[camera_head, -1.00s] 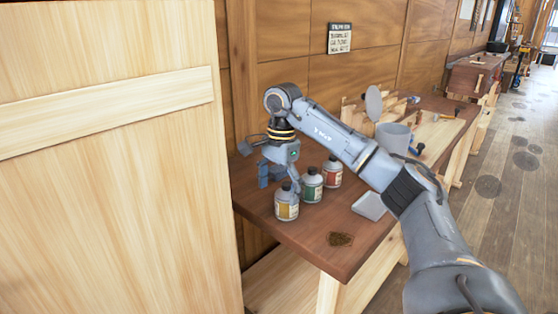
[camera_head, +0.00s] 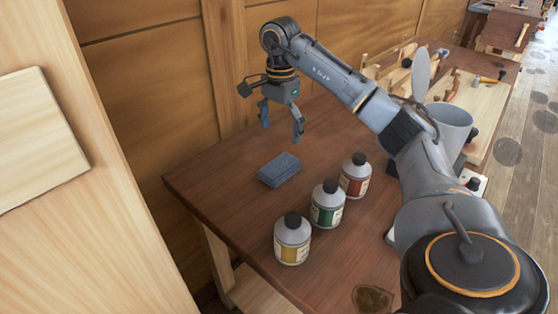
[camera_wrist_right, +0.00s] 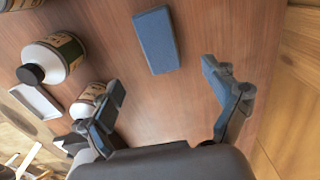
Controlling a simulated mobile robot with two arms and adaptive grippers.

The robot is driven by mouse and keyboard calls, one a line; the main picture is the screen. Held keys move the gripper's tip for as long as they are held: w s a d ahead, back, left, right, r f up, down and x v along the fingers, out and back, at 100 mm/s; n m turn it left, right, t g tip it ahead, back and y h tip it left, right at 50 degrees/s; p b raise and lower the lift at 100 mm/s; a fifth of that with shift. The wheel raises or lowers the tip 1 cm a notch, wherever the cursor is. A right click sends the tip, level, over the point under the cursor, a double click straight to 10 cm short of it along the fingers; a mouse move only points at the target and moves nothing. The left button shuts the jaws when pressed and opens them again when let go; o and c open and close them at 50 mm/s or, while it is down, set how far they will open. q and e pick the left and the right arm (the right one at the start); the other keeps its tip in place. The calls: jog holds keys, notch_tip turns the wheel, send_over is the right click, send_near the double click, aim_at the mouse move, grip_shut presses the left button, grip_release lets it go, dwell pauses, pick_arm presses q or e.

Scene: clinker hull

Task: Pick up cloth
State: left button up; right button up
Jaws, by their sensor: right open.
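The cloth (camera_head: 279,169) is a folded blue-grey pad lying flat on the brown workbench (camera_head: 225,180), near its far left part. It also shows in the right wrist view (camera_wrist_right: 156,40), at the top, beyond the fingertips. My right gripper (camera_head: 282,120) is open and empty above the bench, behind the cloth in the head view and apart from it. In the right wrist view its two fingers (camera_wrist_right: 165,85) are spread wide with bare wood between them. My left gripper is not in view.
Three capped bottles with yellow (camera_head: 292,239), green (camera_head: 327,204) and red (camera_head: 355,175) labels stand in a row right of the cloth. A dark stain (camera_head: 372,300) marks the bench's near edge. A grey container (camera_head: 450,125) stands farther right. A wooden wall (camera_head: 150,80) runs behind the bench.

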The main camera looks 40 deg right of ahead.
aim_at(280, 165)
notch_tip(280, 165, down, 4)
jog(key=shift+s+a+r, duration=0.1)
jog(key=shift+s+r, duration=0.05)
jog(key=shift+r, duration=0.1)
notch_tip(280, 165, down, 3)
jog(key=shift+f, duration=0.1)
notch_tip(280, 165, down, 3)
jog(key=shift+f, duration=0.4)
jog(key=c, duration=1.2)
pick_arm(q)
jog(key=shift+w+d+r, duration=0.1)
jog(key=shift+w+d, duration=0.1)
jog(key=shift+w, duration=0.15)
